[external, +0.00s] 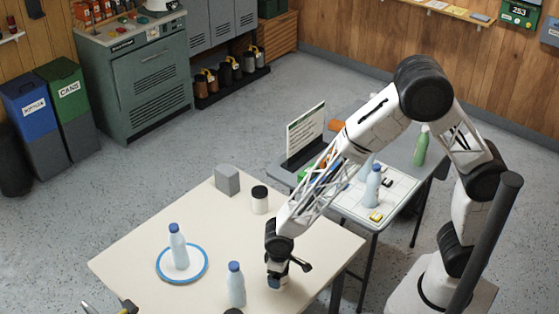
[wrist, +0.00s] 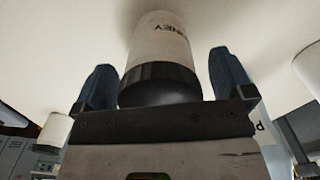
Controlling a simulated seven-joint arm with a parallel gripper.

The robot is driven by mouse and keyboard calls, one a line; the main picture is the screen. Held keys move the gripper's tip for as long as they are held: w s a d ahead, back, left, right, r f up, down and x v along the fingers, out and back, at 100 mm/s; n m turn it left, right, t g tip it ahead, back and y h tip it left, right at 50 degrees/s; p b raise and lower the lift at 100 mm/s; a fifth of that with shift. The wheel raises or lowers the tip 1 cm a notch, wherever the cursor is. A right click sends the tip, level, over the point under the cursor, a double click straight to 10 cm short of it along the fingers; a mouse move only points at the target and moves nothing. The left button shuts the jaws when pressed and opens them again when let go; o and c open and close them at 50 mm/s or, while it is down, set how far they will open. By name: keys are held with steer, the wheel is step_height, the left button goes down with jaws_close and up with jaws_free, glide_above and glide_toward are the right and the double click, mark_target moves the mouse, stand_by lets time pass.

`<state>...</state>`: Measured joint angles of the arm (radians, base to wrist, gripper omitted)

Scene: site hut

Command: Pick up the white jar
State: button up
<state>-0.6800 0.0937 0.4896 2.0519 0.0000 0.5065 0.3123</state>
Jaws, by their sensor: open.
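A white jar (wrist: 158,40) with a black lid and partly readable dark lettering stands between the two dark blue fingers of my gripper (wrist: 162,62) in the wrist view. Its lid faces my palm, and there are gaps beside it, so the jaws are open around it and not closed on it. In the external view my gripper (external: 277,281) points down near the front right of the cream table, and it largely hides what is under it. Another white jar with a black lid (external: 260,199) stands farther back on the table.
On the cream table (external: 130,250) are a grey block (external: 228,180), a blue-capped bottle (external: 179,246) on a blue-rimmed plate (external: 160,275), and another bottle (external: 236,285) close left of my gripper. A dark round top (external: 233,311) shows at the bottom edge. A side table with bottles stands behind.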

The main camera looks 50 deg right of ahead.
steer(key=c, duration=1.2)
steer(key=shift+r, duration=0.15)
steer(key=shift+r, duration=0.8)
step_height(320, 180, up, 2)
steer(key=s+d+r, duration=0.1)
steer(key=s+d, duration=0.8)
steer(key=s, duration=0.3)
steer(key=shift+s+d, duration=0.35)
steer(key=shift+d, duration=0.05)
steer(key=shift+r, duration=0.1)
